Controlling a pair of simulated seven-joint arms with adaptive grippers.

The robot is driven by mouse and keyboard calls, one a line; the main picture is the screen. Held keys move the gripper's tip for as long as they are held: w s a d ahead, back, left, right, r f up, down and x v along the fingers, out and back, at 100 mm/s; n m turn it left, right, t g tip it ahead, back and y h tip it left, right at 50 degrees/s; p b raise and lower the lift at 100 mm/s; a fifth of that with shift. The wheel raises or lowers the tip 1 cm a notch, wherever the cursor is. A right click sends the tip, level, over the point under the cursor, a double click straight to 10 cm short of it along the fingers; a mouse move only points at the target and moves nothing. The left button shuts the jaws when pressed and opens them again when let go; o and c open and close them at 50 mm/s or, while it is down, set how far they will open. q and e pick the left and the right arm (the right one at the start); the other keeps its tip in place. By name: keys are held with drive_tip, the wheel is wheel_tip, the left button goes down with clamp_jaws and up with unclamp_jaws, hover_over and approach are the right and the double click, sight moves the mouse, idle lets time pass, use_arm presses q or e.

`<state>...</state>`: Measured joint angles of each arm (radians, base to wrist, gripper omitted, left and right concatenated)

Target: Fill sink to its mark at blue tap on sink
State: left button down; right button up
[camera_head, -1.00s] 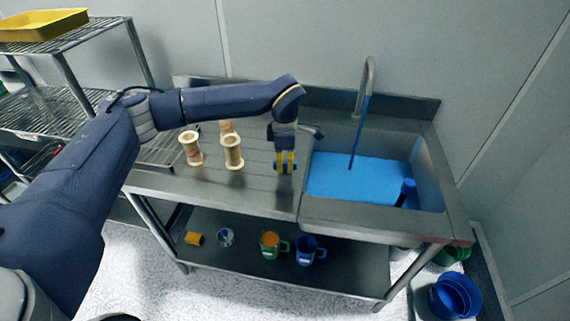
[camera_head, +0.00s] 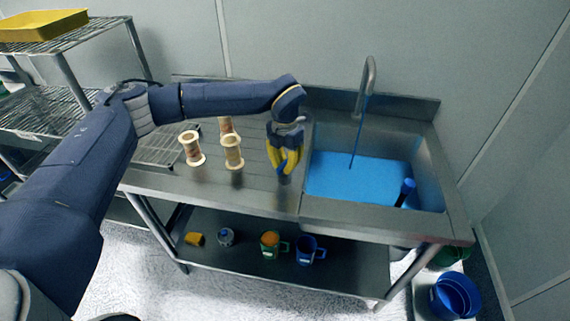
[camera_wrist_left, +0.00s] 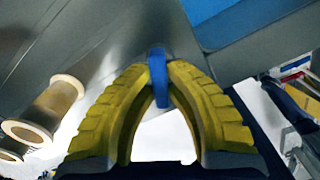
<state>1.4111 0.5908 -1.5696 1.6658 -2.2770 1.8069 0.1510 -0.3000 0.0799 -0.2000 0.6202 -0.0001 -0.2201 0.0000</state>
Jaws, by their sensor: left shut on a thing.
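The steel sink (camera_head: 433,170) holds blue water (camera_head: 345,176). A grey gooseneck spout (camera_head: 369,75) rises behind it, and a thin blue stream (camera_head: 357,135) runs from it into the water. A dark blue upright piece (camera_head: 405,190) stands in the basin's right part; I cannot make out a mark. My left gripper (camera_head: 284,172) points down just left of the basin, at the counter's front. In the left wrist view, its yellow fingertips (camera_wrist_left: 158,75) are shut on a narrow blue piece (camera_wrist_left: 158,64), which looks like the blue tap's handle. The rest of the tap is hidden. My right gripper is not in view.
Several wooden spools (camera_head: 232,152) stand on the counter left of my gripper. Below, the shelf (camera_head: 345,262) holds a green mug (camera_head: 270,245), a blue mug (camera_head: 306,250) and small items. Blue buckets (camera_head: 455,297) stand on the floor at right. A wire rack (camera_head: 60,45) is at left.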

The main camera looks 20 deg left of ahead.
use_arm(q)
drive_tip(key=n, duration=0.5)
idle(0.6)
drive_tip(key=c, duration=1.4)
unclamp_jaws()
wheel_tip(320, 180, up, 12)
drive_tip(key=shift+f, duration=0.1)
